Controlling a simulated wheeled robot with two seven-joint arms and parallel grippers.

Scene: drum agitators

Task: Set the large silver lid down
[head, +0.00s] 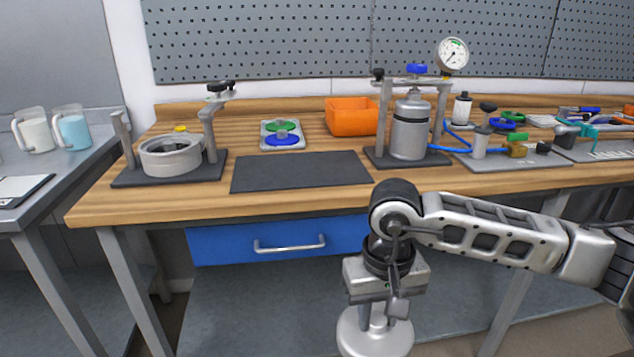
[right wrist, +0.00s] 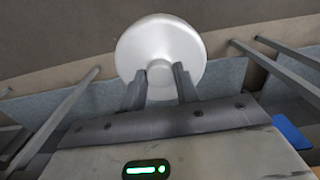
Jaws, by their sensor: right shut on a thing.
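The large silver lid (head: 362,334) hangs below my right gripper in front of the workbench, low at the bottom of the head view. In the right wrist view the lid (right wrist: 160,46) shows as a round pale disc with a central knob. My right gripper (right wrist: 160,76) is shut on that knob, with one finger on each side. In the head view my right gripper's fingers (head: 388,298) are partly hidden. The lid is clear of the bench top. My left gripper is not in view.
A dark mat (head: 300,172) lies bare on the wooden bench. An open silver vessel (head: 171,157) in a clamp stand is left of it; a closed silver canister (head: 408,135) in a stand is right. An orange bin (head: 352,118) and a tray with green and blue discs (head: 282,146) stand behind.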

